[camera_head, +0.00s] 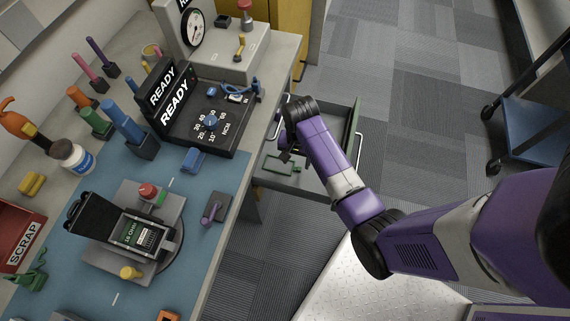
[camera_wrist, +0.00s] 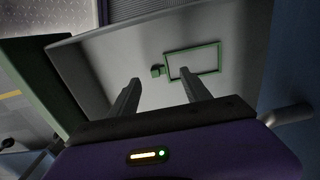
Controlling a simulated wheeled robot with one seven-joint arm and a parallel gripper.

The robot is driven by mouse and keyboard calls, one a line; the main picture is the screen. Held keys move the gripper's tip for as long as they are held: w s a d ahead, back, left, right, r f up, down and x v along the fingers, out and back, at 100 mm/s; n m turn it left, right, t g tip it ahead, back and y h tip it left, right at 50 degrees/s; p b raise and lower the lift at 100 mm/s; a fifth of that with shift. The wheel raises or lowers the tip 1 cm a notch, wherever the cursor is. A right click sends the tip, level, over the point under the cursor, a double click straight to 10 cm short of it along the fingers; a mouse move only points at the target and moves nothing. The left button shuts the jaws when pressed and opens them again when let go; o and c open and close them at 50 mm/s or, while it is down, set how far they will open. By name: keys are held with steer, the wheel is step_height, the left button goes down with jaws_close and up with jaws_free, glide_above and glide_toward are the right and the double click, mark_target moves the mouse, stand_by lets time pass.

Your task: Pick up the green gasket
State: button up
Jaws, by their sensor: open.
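The green gasket (camera_wrist: 192,48) is a thin rectangular frame with a small tab at its left. It lies flat on the pale floor of an open drawer (camera_wrist: 95,60). In the head view, part of the gasket (camera_head: 270,165) shows in the drawer, partly hidden by my arm. My gripper (camera_wrist: 160,80) is open and empty, with its two fingers pointing down into the drawer.
The bench holds a black READY tester (camera_head: 225,135), an open fixture (camera_head: 140,240) and several tools. A blue cart (camera_head: 535,130) stands at the right. Grey carpet lies clear between them.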

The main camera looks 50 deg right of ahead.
mark_target(297, 170)
step_height(297, 170, down, 5)
steer(key=shift+s+f, duration=0.1)
stand_by(0.3)
jaws_close()
steer(key=shift+d+r+b, duration=0.2)
steer(key=shift+r+b, duration=0.1)
steer(key=shift+r, duration=0.15)
step_height(297, 170, up, 6)
steer(key=shift+r+p, duration=0.25)
steer(key=shift+p, duration=0.3)
steer(key=w+d+b, duration=0.3)
steer(key=d+b, duration=0.1)
steer(key=d, duration=1.5)
steer(key=shift+d+f, duration=0.15)
steer(key=shift+d, duration=0.05)
